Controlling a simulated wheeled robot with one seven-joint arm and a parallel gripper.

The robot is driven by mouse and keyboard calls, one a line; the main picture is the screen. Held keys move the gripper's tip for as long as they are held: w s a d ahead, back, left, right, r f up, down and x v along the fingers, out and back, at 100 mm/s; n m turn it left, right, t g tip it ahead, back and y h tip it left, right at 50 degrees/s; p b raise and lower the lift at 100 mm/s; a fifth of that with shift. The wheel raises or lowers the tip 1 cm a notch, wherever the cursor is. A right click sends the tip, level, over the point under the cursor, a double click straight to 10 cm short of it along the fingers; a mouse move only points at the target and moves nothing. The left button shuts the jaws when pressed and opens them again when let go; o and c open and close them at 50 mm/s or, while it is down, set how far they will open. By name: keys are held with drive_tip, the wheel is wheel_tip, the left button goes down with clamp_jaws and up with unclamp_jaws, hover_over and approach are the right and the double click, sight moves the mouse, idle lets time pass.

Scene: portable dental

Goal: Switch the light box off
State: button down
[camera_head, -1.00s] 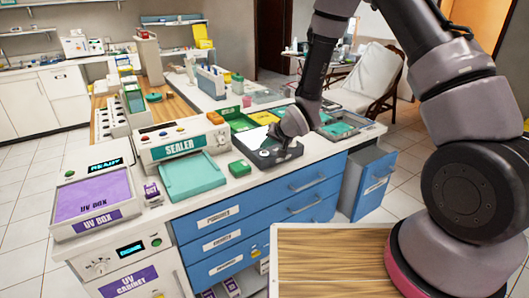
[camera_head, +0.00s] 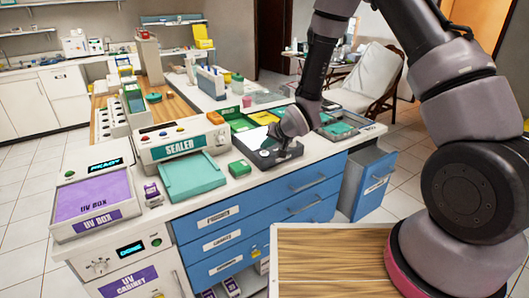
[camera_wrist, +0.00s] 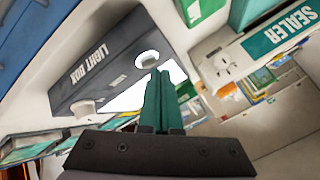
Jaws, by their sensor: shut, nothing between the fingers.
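The light box (camera_head: 284,157) is a dark grey box on the counter, partly covered by my arm in the head view. In the wrist view the light box (camera_wrist: 95,72) shows its LIGHT BOX label, a bright white panel (camera_wrist: 122,101), a round white control (camera_wrist: 148,58) and a pale knob (camera_wrist: 83,107). My gripper (camera_wrist: 162,76) is shut and empty, its green fingers side by side. Its tips appear beside the round control, over the bright panel; I cannot tell whether they touch. In the head view the fingertips are hidden behind my wrist.
The UV box (camera_head: 95,198) is further left. A green and yellow tray (camera_head: 243,122) lies behind. Blue drawers (camera_head: 300,205) are below.

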drive_tip(key=shift+f, duration=0.1)
idle(0.5)
drive_tip(key=shift+f, duration=0.3)
drive_tip(key=shift+r, duration=0.4)
idle(0.4)
wheel_tip(320, 180, up, 6)
idle(0.5)
